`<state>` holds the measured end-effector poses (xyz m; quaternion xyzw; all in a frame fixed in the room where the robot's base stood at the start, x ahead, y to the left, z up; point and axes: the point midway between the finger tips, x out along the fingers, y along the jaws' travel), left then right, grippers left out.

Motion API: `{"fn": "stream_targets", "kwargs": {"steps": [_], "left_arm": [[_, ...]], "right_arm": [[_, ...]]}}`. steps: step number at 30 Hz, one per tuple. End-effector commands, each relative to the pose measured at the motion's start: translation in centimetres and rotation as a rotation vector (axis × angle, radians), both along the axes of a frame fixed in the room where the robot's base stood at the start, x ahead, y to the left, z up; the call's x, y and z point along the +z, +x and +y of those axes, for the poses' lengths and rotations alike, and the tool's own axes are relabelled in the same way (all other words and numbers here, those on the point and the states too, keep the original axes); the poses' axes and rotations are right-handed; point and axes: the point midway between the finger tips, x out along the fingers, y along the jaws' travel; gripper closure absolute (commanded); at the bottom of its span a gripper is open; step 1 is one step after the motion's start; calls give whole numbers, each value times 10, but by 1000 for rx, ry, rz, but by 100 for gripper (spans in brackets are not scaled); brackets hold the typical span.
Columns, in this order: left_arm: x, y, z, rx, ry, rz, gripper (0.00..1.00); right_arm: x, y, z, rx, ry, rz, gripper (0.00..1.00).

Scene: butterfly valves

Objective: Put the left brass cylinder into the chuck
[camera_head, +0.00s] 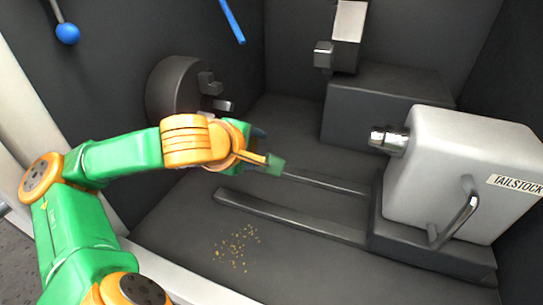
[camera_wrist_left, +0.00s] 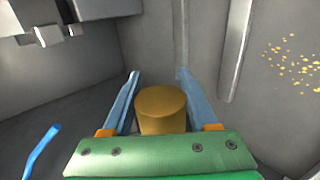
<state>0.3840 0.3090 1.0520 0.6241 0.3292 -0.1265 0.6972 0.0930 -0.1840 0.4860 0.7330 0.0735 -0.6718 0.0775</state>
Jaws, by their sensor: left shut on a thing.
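My left gripper (camera_head: 264,148) is inside the machine bay, to the right of and in front of the chuck, apart from it. In the left wrist view its two blue fingers (camera_wrist_left: 160,82) are shut on a brass cylinder (camera_wrist_left: 162,108), whose flat round end shows between them. The cylinder cannot be made out in the head view. The chuck (camera_head: 172,90) is a dark round disc on the left wall with stepped jaws around its middle. My right gripper is not in view.
A grey tailstock (camera_head: 455,165) with a metal quill (camera_head: 388,139) stands at the right. Two dark rails (camera_head: 290,218) run from it across the bed. Brass chips (camera_head: 236,245) lie on the bed. A tool block (camera_head: 385,105) stands at the back. A blue rod (camera_head: 232,20) hangs above.

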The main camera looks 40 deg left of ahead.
Motion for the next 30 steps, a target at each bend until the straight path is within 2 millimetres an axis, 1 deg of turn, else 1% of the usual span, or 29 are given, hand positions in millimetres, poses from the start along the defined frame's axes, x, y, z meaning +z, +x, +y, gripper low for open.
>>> {"fn": "stream_targets", "kwargs": {"steps": [4, 8, 30], "left_arm": [[4, 3, 3, 4, 4, -3, 100], [5, 10, 7, 3, 2, -2, 100], [6, 63, 37, 4, 3, -2, 100]], "right_arm": [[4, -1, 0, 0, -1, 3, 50], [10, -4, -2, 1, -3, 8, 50], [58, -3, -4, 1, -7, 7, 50]]}}
